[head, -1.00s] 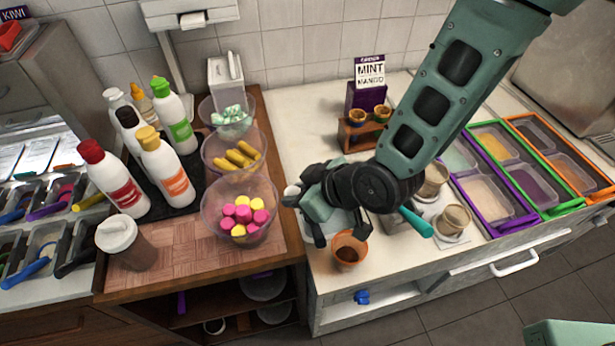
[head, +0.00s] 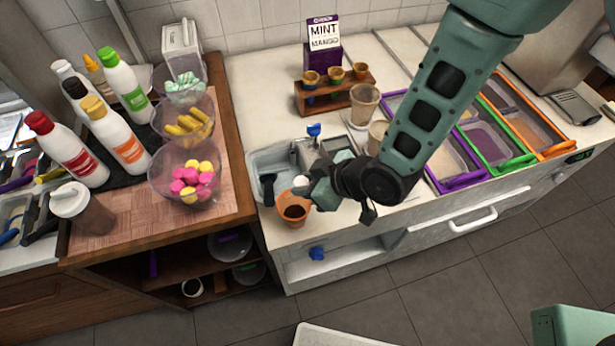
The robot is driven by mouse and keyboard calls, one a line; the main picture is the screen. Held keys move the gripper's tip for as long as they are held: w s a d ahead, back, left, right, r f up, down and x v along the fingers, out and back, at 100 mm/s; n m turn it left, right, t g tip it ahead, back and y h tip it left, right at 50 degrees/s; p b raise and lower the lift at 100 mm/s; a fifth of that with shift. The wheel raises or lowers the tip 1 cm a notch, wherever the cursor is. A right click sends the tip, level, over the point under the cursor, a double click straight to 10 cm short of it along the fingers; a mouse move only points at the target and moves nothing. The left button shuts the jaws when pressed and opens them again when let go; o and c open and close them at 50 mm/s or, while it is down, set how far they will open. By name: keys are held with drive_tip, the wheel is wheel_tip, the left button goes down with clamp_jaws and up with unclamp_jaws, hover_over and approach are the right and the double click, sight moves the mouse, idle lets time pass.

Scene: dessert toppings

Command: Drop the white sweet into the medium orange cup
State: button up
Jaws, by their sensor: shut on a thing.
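The orange cup (head: 285,213), dark inside, stands upright near the front edge of the white counter, beside a sink. My gripper (head: 307,187) is just above and behind the cup's right rim. It is shut on a small white thing, the white sweet (head: 301,181), which shows at its tips by the cup's back rim. Whether the sweet is over the cup opening or behind it, I cannot tell. My fingers are partly hidden by the wrist.
A small sink (head: 258,165) lies behind the cup. Clear bowls of green-white, yellow and pink sweets (head: 190,183) stand on the wooden counter at left, near several sauce bottles. A wooden rack (head: 322,102) holds small cups. Beige cups (head: 364,105) and topping trays are at right.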

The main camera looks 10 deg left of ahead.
wheel_tip(320, 180, down, 2)
drive_tip(key=shift+f+b, duration=0.1)
drive_tip(key=shift+b, duration=0.3)
drive_tip(key=o, duration=0.8)
drive_tip(key=shift+o, duration=0.2)
drive_tip(key=p+v, duration=0.9)
drive_tip(key=v, duration=0.8)
drive_tip(key=shift+r, duration=0.2)
drive_tip(key=shift+d, duration=0.1)
